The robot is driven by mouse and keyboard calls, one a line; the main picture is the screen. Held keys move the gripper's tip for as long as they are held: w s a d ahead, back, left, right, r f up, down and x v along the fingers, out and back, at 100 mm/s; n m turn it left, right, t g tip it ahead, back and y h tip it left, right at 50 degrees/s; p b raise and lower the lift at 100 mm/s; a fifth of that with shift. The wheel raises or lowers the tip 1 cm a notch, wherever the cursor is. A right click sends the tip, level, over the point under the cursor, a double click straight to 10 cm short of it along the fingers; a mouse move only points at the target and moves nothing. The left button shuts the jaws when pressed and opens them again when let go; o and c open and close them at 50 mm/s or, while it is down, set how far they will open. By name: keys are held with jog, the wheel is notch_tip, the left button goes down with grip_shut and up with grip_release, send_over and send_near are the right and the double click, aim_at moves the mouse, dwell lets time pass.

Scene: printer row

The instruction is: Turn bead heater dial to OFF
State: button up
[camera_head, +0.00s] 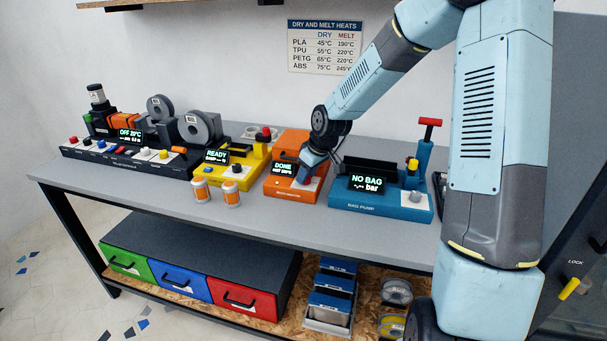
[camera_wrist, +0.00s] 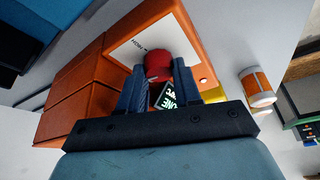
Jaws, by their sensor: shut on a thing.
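The orange machine (camera_head: 290,143) stands on the bench between a yellow machine and a blue one, and its display (camera_head: 283,170) reads DONE. In the wrist view, a red round dial (camera_wrist: 158,64) sits on the white panel (camera_wrist: 130,45) of the orange machine (camera_wrist: 75,98). My gripper (camera_wrist: 158,80) is shut on the dial, one finger on each side. In the head view my gripper (camera_head: 304,178) points down at the front right of the orange machine and hides the dial. The panel lettering is too small to read, so the dial's setting cannot be told.
The blue bag pump (camera_head: 375,200) is close on the right. The yellow machine (camera_head: 225,165) is on the left, with two orange-labelled bottles (camera_head: 201,189) (camera_head: 230,192) in front. The bench front (camera_head: 270,215) is clear.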

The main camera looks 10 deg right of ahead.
jog(key=shift+w+d, duration=0.15)
jog(key=shift+d, duration=0.15)
jog(key=o, duration=1)
jog(key=shift+a, duration=0.1)
jog(key=v, duration=1.3)
jog(key=shift+r, duration=0.25)
